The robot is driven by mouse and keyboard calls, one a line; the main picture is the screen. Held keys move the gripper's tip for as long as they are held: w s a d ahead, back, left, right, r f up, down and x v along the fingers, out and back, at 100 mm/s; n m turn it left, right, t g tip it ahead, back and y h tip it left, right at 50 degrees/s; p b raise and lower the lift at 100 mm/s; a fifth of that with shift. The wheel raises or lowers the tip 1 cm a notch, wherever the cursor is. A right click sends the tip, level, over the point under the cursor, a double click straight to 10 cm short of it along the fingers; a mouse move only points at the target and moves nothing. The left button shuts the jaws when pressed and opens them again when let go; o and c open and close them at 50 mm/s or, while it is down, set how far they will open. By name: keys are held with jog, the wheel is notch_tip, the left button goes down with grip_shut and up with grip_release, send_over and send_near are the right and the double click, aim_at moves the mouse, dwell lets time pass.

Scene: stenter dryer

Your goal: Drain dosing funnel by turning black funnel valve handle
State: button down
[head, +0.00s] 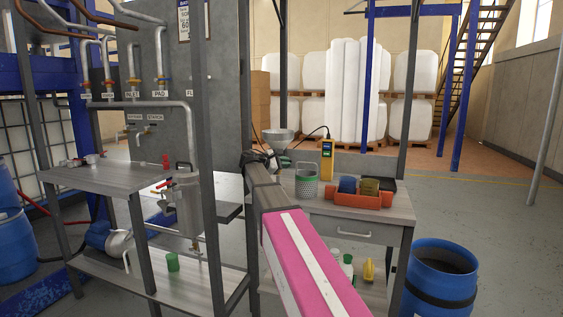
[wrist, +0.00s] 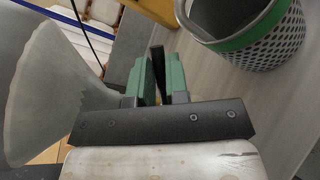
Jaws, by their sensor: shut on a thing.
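The dosing funnel (head: 278,138) stands at the back of the grey bench in the head view. In the wrist view the pale, translucent funnel (wrist: 45,90) fills the left side, close beside my gripper. My gripper (wrist: 158,82) has green fingers, and they are shut on the narrow black valve handle (wrist: 157,62). Only the handle's upper part shows between the fingers; the valve body is hidden. In the head view my arm crosses the bench, and my gripper is partly hidden beside the funnel.
A perforated basket (wrist: 262,40) with a green rim is close on the right of my gripper; it also shows in the head view (head: 306,184). A yellow meter (head: 327,160) and an orange tray (head: 350,200) stand farther right. A dark frame post (head: 207,160) rises left of my arm.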

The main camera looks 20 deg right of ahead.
jog(key=shift+s+d+f+m+t+y, duration=0.15)
jog(key=shift+d+f+m+y, duration=0.05)
jog(key=shift+f+m+y, duration=0.55)
jog(key=shift+s+d+f+m+t+y, duration=0.25)
jog(key=shift+f+m+y, duration=0.25)
jog(key=shift+y, duration=0.35)
jog(key=shift+s+d+f+m+t+y, duration=0.1)
jog(key=shift+d+f+m+y, duration=0.1)
jog(key=shift+f+m+y, duration=0.55)
jog(key=c, duration=1.1)
grip_release()
jog(key=shift+r, duration=0.1)
jog(key=shift+a, duration=0.1)
jog(key=v, duration=1)
jog(key=shift+s+r, duration=0.15)
jog(key=shift+r, duration=0.1)
jog(key=shift+a, duration=0.2)
